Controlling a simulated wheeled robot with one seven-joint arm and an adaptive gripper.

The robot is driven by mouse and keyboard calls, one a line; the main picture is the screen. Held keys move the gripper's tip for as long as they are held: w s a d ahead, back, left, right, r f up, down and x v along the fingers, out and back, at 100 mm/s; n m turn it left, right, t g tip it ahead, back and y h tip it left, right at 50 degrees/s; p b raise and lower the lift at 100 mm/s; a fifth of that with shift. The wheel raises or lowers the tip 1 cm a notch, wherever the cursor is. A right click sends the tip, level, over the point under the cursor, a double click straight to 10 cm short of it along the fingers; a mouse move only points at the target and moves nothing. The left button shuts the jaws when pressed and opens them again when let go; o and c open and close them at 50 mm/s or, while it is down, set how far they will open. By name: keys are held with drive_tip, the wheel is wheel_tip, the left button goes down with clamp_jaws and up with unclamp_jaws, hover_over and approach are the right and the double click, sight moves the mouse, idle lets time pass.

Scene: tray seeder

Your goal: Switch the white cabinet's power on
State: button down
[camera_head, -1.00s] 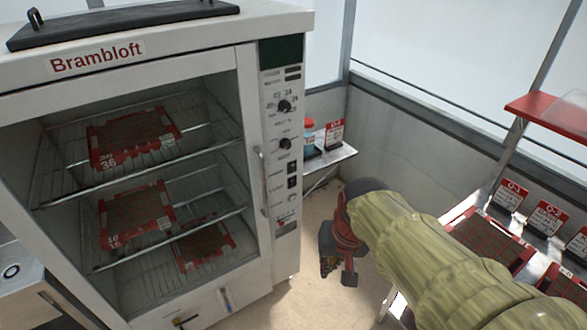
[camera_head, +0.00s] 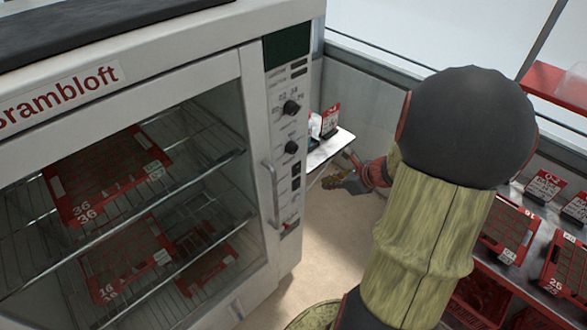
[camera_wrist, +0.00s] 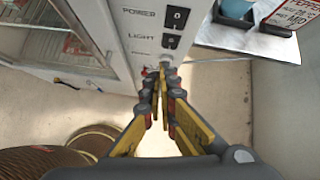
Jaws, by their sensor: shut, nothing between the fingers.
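The white cabinet (camera_head: 252,120) with a glass door and "Brambloft" sign stands at left. Its narrow control panel carries two dark rockers; the upper one is the power switch (camera_head: 296,168). In the wrist view the power switch (camera_wrist: 177,18) sits beside the printed word POWER, with a "0" mark showing on it. The light switch (camera_wrist: 170,41) is just below. My gripper (camera_wrist: 163,68) is shut and empty, its tips just below the light switch; contact cannot be told. In the head view my gripper (camera_head: 335,182) is right of the panel, low.
The door handle (camera_head: 271,195) sticks out left of the panel. Two round knobs (camera_head: 291,108) are above the switches. A small shelf (camera_head: 330,148) with cards stands behind my gripper. Benches with red trays (camera_head: 505,232) are at right.

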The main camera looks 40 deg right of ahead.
sight(297, 170)
drive_tip(key=shift+w+d+r+m+h, duration=0.15)
drive_tip(key=shift+w+d+m, duration=0.1)
drive_tip(key=shift+m, duration=0.35)
drive_tip(key=shift+w+d+r+m+h, duration=0.15)
drive_tip(key=shift+d+m, duration=0.1)
drive_tip(key=shift+m, duration=0.35)
drive_tip(key=shift+s, duration=0.1)
drive_tip(key=w+r+b+x, duration=0.2)
drive_tip(key=b+x, duration=0.2)
drive_tip(key=x, duration=0.9)
drive_tip(key=shift+b, duration=0.4)
drive_tip(key=shift+w+a+f, duration=0.1)
drive_tip(key=shift+a, duration=0.05)
